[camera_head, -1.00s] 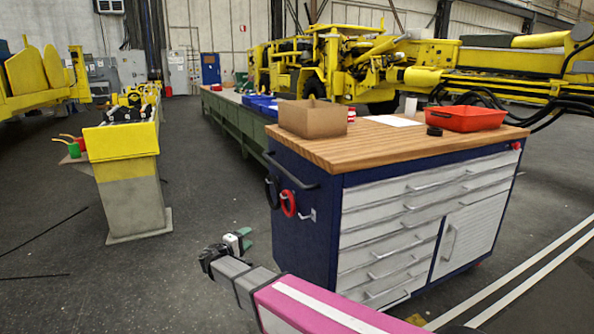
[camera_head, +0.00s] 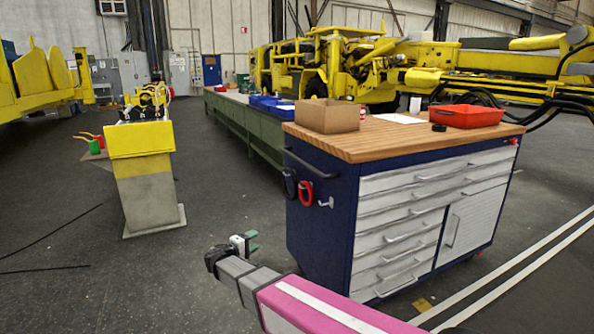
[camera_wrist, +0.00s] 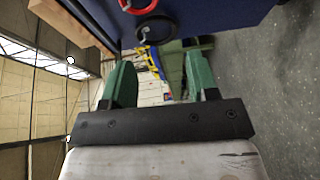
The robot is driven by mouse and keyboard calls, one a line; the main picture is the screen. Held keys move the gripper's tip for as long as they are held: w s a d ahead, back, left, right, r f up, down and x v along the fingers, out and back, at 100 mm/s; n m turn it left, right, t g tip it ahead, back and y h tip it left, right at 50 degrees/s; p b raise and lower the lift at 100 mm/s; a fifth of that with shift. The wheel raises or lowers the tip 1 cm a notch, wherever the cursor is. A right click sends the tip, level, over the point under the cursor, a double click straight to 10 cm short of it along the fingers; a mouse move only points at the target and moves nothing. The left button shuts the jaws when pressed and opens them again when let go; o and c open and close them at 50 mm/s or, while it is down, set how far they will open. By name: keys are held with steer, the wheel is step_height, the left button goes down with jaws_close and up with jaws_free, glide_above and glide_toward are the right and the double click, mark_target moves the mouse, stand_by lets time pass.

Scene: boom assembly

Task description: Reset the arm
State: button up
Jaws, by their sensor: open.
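My gripper (camera_head: 250,242) is at the end of my pink and grey arm, low in the head view, in front of the blue tool cabinet's left side. Its green fingers also show in the wrist view (camera_wrist: 160,84), spread apart with nothing between them. The gripper is open and empty, held above the dark floor and apart from the cabinet in the head view.
The blue tool cabinet (camera_head: 322,220) with white drawers carries a cardboard box (camera_head: 328,116) and a red tray (camera_head: 466,116). Black and red rings (camera_head: 305,193) hang on its side. A yellow-topped pedestal (camera_head: 146,185) stands left. The floor between them is clear.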

steer(key=s+d+f+m+g+y, duration=0.1)
steer(key=s+d+f+m+g, duration=0.15)
steer(key=d, duration=0.55)
steer(key=s+d+f+m+g, duration=0.1)
steer(key=d+f+g, duration=0.1)
steer(key=d+g, duration=0.35)
steer(key=s+d+f+m+g+y, duration=0.1)
steer(key=d+f, duration=0.1)
steer(key=d, duration=0.8)
steer(key=s+d+f+m+g+y, duration=0.2)
steer(key=s+d+m+g+y, duration=0.2)
steer(key=s+d+y, duration=0.5)
steer(key=shift+s+d+m+g, duration=0.3)
steer(key=shift+s+d+m, duration=0.55)
steer(key=shift+s+d, duration=1.3)
steer(key=shift+s+a, duration=0.1)
steer(key=shift+a, duration=0.05)
